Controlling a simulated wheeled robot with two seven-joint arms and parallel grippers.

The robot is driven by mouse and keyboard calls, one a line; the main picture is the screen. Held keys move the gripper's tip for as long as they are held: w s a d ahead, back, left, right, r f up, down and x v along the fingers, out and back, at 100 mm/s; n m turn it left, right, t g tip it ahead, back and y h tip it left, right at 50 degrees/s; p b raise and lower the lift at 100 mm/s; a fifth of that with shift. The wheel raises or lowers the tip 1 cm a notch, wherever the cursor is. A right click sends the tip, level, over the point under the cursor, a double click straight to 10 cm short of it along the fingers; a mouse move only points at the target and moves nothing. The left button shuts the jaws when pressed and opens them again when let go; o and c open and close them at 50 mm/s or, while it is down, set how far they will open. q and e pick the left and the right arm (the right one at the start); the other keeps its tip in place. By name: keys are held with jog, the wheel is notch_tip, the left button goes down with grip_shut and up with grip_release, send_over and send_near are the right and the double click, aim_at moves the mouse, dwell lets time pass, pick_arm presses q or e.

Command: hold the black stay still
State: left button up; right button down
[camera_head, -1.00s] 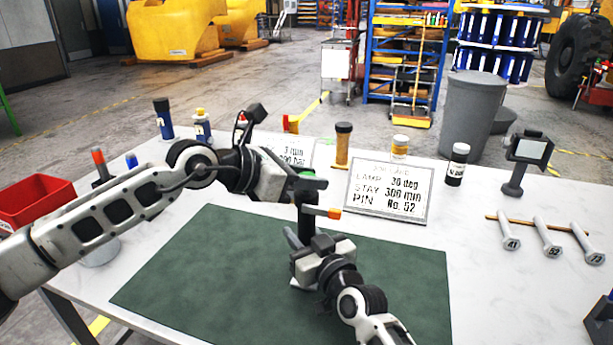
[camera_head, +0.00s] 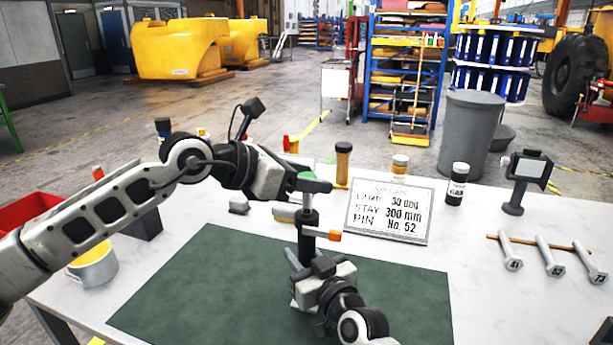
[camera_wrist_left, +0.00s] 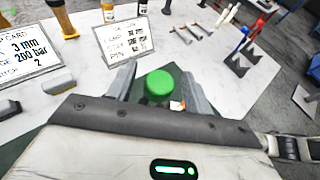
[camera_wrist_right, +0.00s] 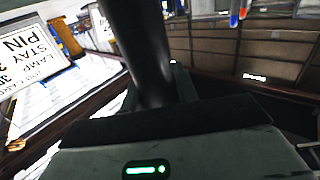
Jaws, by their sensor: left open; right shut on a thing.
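The black stay (camera_head: 307,222) stands upright above the green mat (camera_head: 200,285), with an orange-tipped lever on its side. My right gripper (camera_head: 300,258) is shut on its lower part; in the right wrist view the black tube (camera_wrist_right: 140,50) rises from between the fingers. The green cap (camera_wrist_left: 159,85) at the stay's top lies between the spread fingers of my left gripper (camera_head: 312,184), which is open. I cannot tell whether either left finger touches it. The foot of the stay is hidden behind my right gripper.
A card (camera_head: 390,212) reading stay 300 mm, pin No. 52 stands behind the mat. Three numbered grey pins (camera_head: 548,256) lie at the right. A yellow-filled cup (camera_head: 92,268) and a red bin (camera_head: 30,208) are at the left. The mat's left half is clear.

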pick_arm(q)
jog(key=v, duration=1.2)
pick_arm(e)
jog(key=shift+f, duration=0.1)
jog(key=c, duration=1)
grip_release()
pick_arm(q)
jog(key=shift+w, duration=0.1)
